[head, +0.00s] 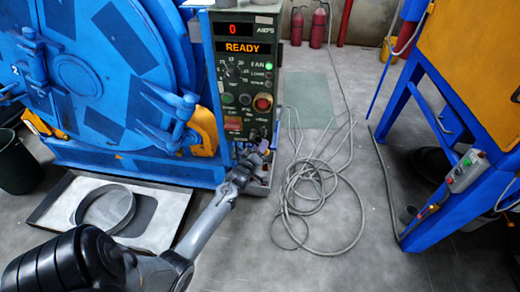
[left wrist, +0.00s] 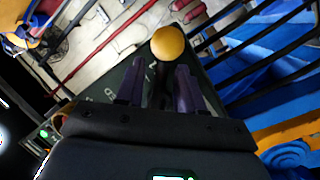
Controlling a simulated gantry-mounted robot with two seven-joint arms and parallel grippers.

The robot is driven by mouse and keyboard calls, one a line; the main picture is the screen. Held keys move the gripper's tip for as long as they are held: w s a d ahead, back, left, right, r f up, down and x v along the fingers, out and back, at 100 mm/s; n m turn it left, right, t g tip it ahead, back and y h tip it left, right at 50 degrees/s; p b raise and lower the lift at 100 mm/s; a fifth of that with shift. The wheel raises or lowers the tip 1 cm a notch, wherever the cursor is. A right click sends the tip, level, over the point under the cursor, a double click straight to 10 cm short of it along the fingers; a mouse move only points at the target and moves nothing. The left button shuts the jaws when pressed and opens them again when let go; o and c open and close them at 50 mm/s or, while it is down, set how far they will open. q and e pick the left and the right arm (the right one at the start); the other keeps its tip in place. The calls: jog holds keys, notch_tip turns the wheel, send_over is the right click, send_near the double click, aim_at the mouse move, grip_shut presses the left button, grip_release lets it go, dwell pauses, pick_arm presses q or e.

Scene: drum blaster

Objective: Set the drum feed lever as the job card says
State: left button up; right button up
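The green control panel (head: 244,85) stands right of the blue drum door (head: 85,75). Its displays read 0 AMPS and READY, and a green lamp is lit by FAN. My left gripper (head: 262,146) is at the panel's lower edge. In the left wrist view, the gripper's two dark purple fingers (left wrist: 160,80) are apart. A yellow-orange ball knob (left wrist: 167,43) is just beyond the fingertips, with a dark shaft-like shape between the fingers. I cannot tell whether they touch it. In the head view the knob is not discernible behind my gripper. No readable job card shows. My right gripper is out of view.
Grey cable coils (head: 320,190) lie on the floor right of the panel. A blue frame with a yellow cabinet (head: 485,50) stands at the right. A tray (head: 160,225) with a metal ring (head: 105,208) lies below the drum. Red extinguishers (head: 318,28) stand at the back.

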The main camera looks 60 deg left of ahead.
pick_arm(q)
jog(key=shift+c, duration=0.7)
grip_shut()
jog(key=shift+r, duration=0.1)
